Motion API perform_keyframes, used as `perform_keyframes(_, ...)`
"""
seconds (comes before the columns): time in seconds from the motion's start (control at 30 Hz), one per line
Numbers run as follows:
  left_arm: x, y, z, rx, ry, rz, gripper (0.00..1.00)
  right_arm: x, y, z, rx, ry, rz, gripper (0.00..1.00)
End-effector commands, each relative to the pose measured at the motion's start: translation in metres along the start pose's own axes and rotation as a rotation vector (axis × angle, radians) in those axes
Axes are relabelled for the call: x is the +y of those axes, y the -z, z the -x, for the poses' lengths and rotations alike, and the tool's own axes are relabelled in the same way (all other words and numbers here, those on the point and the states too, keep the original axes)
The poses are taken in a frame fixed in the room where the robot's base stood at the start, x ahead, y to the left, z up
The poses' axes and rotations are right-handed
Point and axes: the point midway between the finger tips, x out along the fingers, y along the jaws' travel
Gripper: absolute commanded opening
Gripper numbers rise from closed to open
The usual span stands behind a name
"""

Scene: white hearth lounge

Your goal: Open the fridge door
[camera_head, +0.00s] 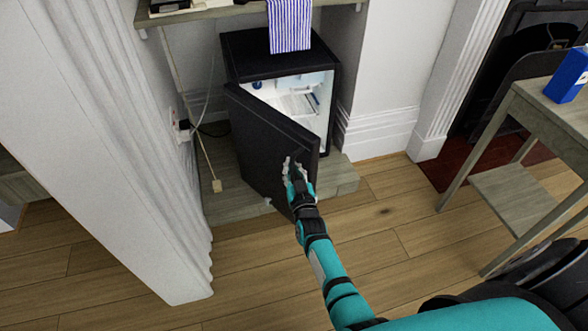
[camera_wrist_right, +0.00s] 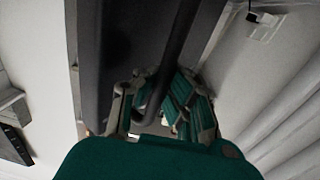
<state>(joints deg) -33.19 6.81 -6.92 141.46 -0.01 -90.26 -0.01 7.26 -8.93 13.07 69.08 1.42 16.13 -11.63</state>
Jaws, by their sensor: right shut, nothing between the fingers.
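The small black fridge (camera_head: 248,54) stands in the alcove on a low wooden plinth. Its door (camera_head: 262,142) is partly open, swung out from the left side, and the lit white inside with a shelf shows past its right edge. My right gripper (camera_head: 291,168) is at the outer face of the door, near its free edge. In the right wrist view the gripper fingers (camera_wrist_right: 152,98) are shut close to a long dark bar (camera_wrist_right: 180,45) beside the dark door panel (camera_wrist_right: 108,45). Whether they touch the bar is unclear. My left gripper is not in view.
A shelf (camera_head: 218,12) with a striped cloth (camera_head: 290,26) hanging down is above the fridge. A white fluted column (camera_head: 130,150) stands at the left, with cables near it. A wooden side table (camera_head: 530,105) with a blue box (camera_head: 569,74) is at the right. Floor before the fridge is clear.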

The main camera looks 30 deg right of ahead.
Motion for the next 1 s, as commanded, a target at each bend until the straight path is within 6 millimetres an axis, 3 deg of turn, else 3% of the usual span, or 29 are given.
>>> perform_keyframes(0.03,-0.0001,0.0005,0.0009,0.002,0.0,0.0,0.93,0.0058,-0.007,0.0046,-0.01,-0.009,0.003,0.0)
perform_keyframes(0.37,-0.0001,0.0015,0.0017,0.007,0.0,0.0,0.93,0.0058,-0.0066,0.0044,-0.009,-0.009,0.002,0.0)
perform_keyframes(0.63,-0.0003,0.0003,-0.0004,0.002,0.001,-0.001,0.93,0.0035,-0.005,0.0033,-0.008,-0.006,0.001,0.35)
perform_keyframes(1.0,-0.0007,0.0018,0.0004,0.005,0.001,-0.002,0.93,0.0049,-0.003,0.0047,-0.005,0.0,0.003,0.36)
